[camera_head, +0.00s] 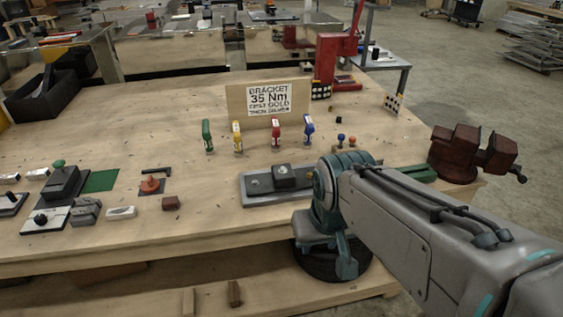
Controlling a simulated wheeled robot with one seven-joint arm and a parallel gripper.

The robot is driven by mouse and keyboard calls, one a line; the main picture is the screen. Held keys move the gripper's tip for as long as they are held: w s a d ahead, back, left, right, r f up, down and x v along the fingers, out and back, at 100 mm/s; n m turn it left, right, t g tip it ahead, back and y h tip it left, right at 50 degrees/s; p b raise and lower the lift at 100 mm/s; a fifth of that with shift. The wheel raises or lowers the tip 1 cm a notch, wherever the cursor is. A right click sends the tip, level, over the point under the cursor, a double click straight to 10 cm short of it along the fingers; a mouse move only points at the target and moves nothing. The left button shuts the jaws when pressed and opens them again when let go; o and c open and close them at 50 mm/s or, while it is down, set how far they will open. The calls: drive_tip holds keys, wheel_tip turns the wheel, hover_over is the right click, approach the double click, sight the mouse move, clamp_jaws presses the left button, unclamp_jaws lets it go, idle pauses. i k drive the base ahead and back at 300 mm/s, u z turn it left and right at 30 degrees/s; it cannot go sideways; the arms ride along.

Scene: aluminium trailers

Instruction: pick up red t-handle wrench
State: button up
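The red T-handle wrench (276,129) stands upright on the wooden workbench (130,215), in a row of similar coloured tools in front of the bracket sign. A yellow one (238,135) is just left of it and a blue one (308,128) just right. A green one (207,133) stands at the left end of the row. The red wrench is in plain view, with nothing touching it that I can make out. My arm comes in from the lower right and bends at the bench's front edge, apart from the wrench. My gripper's fingers do not show.
The sign (268,102) stands behind the row. A grey plate with a dark block (284,177) lies in front. A red vise (468,152) is at the right corner and a red press (328,62) behind. Small fixtures crowd the left. Bare wood lies left of the row.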

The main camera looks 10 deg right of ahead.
sight(276, 135)
drive_tip(key=k, duration=0.55)
drive_tip(key=u, duration=0.5)
drive_tip(key=i, duration=1.3)
drive_tip(key=z, duration=0.5)
